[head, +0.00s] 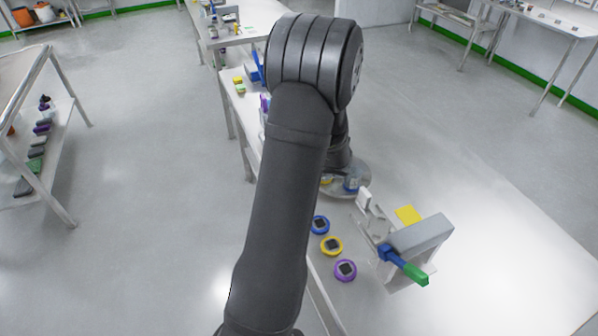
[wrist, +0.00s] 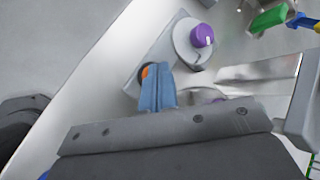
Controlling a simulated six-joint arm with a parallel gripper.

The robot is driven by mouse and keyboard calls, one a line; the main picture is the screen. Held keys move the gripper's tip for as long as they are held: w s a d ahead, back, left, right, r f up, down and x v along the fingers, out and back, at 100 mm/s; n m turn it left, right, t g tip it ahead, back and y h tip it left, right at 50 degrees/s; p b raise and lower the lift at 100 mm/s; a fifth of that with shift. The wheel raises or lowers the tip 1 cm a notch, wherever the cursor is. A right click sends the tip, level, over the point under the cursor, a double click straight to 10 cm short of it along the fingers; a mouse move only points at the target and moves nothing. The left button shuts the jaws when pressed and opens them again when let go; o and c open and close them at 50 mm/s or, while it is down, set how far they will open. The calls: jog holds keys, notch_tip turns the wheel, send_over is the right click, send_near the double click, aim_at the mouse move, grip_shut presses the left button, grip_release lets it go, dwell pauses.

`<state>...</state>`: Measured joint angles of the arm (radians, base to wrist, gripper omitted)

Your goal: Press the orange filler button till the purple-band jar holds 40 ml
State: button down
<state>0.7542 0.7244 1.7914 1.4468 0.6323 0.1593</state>
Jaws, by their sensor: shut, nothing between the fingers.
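In the wrist view my gripper (wrist: 157,108) is shut and empty, its blue fingers close together. The orange button (wrist: 145,71) shows as a small sliver at the left of the fingertips, mostly hidden by them. I cannot tell whether the fingertips touch or press it. Up and to the right of it, a purple rounded thing (wrist: 201,36), perhaps the purple-band jar, stands on a pale round plate (wrist: 184,50). No liquid level can be read. In the head view my arm hides the gripper and the button.
In the head view, blue (head: 320,224), yellow (head: 332,245) and purple (head: 345,270) round pieces with dark tops lie right of my arm. A grey device (head: 420,234) with a blue-green handle (head: 415,273) and a yellow square (head: 408,214) are further right. A shelf rack (head: 40,130) stands left.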

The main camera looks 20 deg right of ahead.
dwell(0.4)
jog(key=shift+r, duration=0.85)
jog(key=shift+r, duration=2.5)
jog(key=shift+f, duration=0.1)
jog(key=shift+r, duration=2)
jog(key=shift+f, duration=0.1)
